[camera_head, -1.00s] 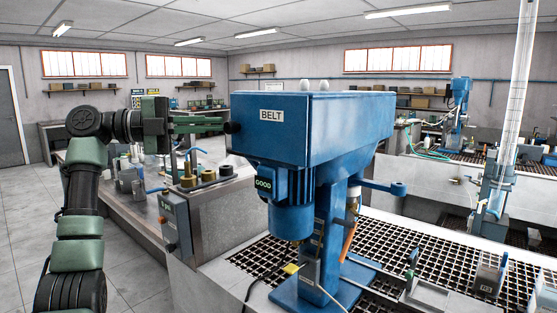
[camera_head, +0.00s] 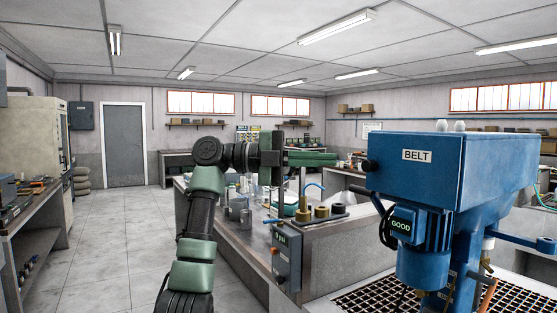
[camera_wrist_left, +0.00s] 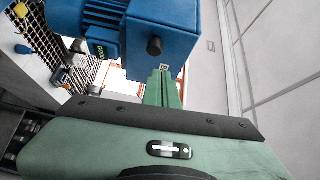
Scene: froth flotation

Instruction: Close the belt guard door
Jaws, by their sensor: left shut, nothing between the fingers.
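The blue belt guard (camera_head: 440,170) tops a blue machine on the right of the head view, with a BELT label on its side. Its panels look flush, with no gap visible from here. A black knob (camera_head: 369,165) sticks out of its left end; the wrist view shows the knob (camera_wrist_left: 154,46) on the blue face. My left gripper (camera_head: 330,159) is shut and empty, a short gap left of the knob. In the wrist view its green fingers (camera_wrist_left: 163,84) lie together beside the guard, apart from the knob. My right gripper is not in view.
A blue motor (camera_head: 408,240) marked GOOD hangs under the guard. A bench (camera_head: 340,250) with a grey control box (camera_head: 287,257) stands below my left arm. Black grating (camera_head: 375,300) surrounds the machine's base. The floor (camera_head: 120,240) at left is open.

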